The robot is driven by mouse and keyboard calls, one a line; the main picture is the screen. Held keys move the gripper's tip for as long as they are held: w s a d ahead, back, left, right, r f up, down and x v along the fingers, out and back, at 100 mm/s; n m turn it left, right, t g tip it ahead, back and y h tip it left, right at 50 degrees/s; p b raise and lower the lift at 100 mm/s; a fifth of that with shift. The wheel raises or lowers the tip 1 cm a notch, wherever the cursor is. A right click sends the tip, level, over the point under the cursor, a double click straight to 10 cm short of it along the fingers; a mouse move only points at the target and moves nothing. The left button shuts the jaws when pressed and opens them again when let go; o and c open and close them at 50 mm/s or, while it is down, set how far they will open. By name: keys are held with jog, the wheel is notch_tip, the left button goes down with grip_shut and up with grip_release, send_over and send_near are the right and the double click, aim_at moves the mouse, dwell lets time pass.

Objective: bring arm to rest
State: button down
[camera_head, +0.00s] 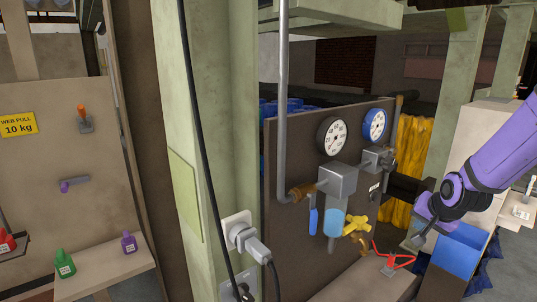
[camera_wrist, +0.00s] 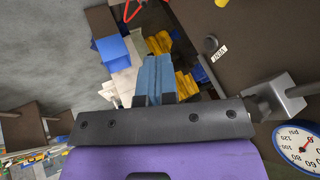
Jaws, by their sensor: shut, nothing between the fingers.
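My purple arm (camera_head: 500,150) reaches in from the right in the head view. My dark gripper (camera_head: 405,188) is at its end, just right of the brown gauge panel (camera_head: 290,150). Whether it touches the panel I cannot tell. My gripper is shut and holds nothing.
A white-faced gauge (camera_head: 332,135), a blue gauge (camera_head: 374,124) and grey fittings (camera_head: 338,180) stand out from the panel near my gripper. A green post (camera_head: 215,120) stands left.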

jog(key=s+a+r+n+g+h, duration=0.1)
jog(key=s+a+r+n, duration=0.15)
jog(key=s+r, duration=0.4)
jog(key=s+a+r+n+h, duration=0.1)
jog(key=s+a+r+n, duration=0.1)
jog(key=s+a+r, duration=0.35)
jog(key=s+r+n+y, duration=0.1)
jog(key=s+r, duration=0.3)
jog(key=s, duration=0.3)
jog(key=s+a+r+n+y, duration=0.1)
jog(key=s+r, duration=0.3)
jog(key=s, duration=0.4)
jog(key=shift+a+r+n+g, duration=0.2)
jog(key=shift+n+g, duration=0.2)
jog(key=shift+n, duration=0.25)
